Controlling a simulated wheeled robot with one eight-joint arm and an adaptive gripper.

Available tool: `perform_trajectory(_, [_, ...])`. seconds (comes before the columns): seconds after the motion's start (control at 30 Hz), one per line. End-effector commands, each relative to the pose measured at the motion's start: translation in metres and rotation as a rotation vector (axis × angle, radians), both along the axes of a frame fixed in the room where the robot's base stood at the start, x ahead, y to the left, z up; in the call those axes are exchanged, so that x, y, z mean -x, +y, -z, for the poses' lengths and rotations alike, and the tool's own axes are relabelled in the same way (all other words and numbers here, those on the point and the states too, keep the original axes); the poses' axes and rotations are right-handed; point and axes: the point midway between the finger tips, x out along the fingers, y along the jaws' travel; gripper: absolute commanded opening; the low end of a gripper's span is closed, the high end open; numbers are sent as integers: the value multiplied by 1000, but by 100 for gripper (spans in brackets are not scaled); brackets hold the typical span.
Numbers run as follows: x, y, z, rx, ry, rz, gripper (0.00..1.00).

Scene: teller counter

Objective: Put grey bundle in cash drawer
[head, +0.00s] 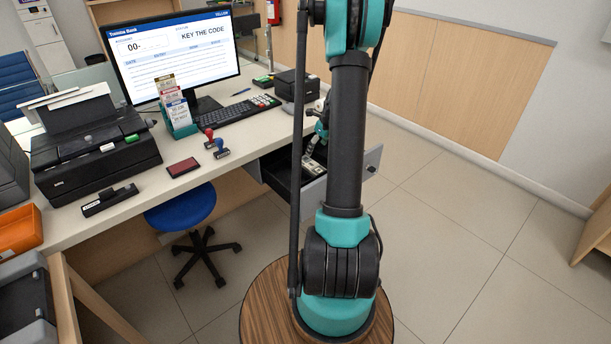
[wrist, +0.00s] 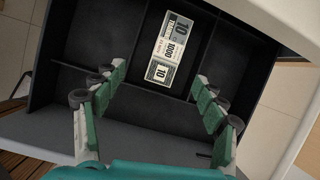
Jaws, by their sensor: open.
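The cash drawer (head: 371,163) stands pulled out from under the counter in the head view. The wrist view looks down into this dark drawer (wrist: 240,48), which is split by thin dividers. My gripper (wrist: 161,74) is open over the drawer, with one green-padded finger on either side of the bundle's near end. The fingers appear apart from the bundle. In the head view my arm hides part of the drawer.
The counter holds a monitor (head: 170,55), a keyboard (head: 235,109), two stamps (head: 220,148), a red ink pad (head: 184,167) and a printer (head: 95,150). A blue stool (head: 182,208) stands below.

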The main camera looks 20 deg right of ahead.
Motion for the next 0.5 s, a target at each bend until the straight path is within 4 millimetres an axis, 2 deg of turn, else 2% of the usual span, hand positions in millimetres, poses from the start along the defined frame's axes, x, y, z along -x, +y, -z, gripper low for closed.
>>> perform_trajectory(0.03, [9, 15, -11, 34, -8, -84, 72])
perform_trajectory(0.2, [52, 65, -47, 201, -45, -473, 72])
perform_trajectory(0.37, [101, 108, -72, 363, -77, -859, 72])
perform_trajectory(0.5, [148, 141, -85, 501, -104, -1199, 72])
